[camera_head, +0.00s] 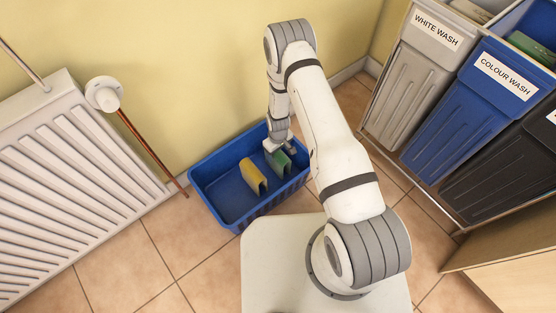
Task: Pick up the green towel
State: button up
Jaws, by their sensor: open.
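The green towel (281,165) lies folded in a blue basket (206,199) on the floor. It stands near the basket's right side, and its upper part is partly covered by my gripper. My gripper (280,149) reaches down into the basket from above and is open at the green towel's upper end. From this angle I cannot tell whether the fingers are on either side of the towel or touching it. A folded yellow towel (254,176) lies just left of the green one in the same basket.
A white radiator (70,165) with a copper pipe (150,150) stands on the left. On the right are bins labelled white wash (410,80) and colour wash (468,100), and a black bin (505,165). The basket's left part is empty. Yellow wall lies behind.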

jog(key=f+b, duration=0.1)
jog(key=f, duration=0.1)
jog(key=f+b, duration=0.1)
jog(key=f, duration=0.1)
jog(key=f+b, duration=0.1)
jog(key=f, duration=0.1)
jog(key=shift+s+d+f, duration=0.15)
jog(key=shift+s+f, duration=0.1)
jog(key=shift+f, duration=0.15)
jog(key=shift+r, duration=0.1)
jog(key=shift+c, duration=0.5)
jog(key=c, duration=1)
